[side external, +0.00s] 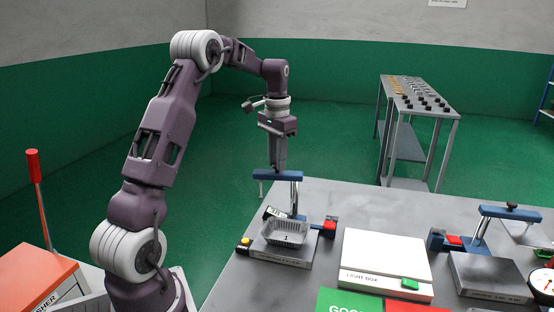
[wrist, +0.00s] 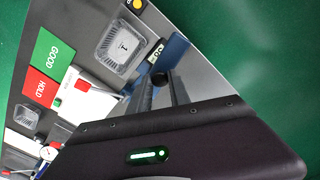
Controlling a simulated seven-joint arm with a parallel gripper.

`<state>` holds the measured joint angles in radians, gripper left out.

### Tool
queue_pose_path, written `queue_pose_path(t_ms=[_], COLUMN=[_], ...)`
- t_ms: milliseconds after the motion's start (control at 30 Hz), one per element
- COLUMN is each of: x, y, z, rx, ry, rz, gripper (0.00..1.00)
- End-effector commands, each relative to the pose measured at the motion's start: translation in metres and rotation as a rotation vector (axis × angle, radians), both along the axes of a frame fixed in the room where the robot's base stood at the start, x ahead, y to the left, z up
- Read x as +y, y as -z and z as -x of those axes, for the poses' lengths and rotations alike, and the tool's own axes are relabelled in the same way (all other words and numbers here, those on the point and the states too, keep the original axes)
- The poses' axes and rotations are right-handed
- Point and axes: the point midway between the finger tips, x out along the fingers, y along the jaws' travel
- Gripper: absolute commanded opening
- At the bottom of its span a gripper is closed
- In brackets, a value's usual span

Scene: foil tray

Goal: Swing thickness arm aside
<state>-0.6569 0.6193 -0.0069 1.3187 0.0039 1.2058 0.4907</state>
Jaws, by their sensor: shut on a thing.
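The thickness arm (side external: 268,176) is a blue bar on an upright metal post at the back of the near gauge station. It points left in the side view, with a thin probe hanging from its left end. A foil tray (side external: 287,234) sits on the station's grey base (side external: 272,252). In the wrist view the blue bar (wrist: 176,47) lies to the right of the tray (wrist: 121,46), not over it.
A white light box (side external: 385,252) stands right of the station, with green GOOD and red HOLD pads in front. A second gauge station (side external: 490,272) is at the right. Open floor lies beyond the table's left edge.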

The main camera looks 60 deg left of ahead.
Motion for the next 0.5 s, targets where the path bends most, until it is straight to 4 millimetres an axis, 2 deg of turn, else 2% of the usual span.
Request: queue_pose_path(t_ms=[167,200,300,500], x=[0.002,0.002,0.0017,0.0009], y=[-0.0019,-0.002,-0.0016,-0.0008], z=[-0.0015,-0.0015,-0.0012,-0.0008], rx=[-0.008,-0.008,-0.007,-0.003], ry=[0.0,-0.001,-0.001,-0.001], rz=[-0.007,-0.007,-0.006,-0.004], gripper=[0.0,0.25,0.45,0.45])
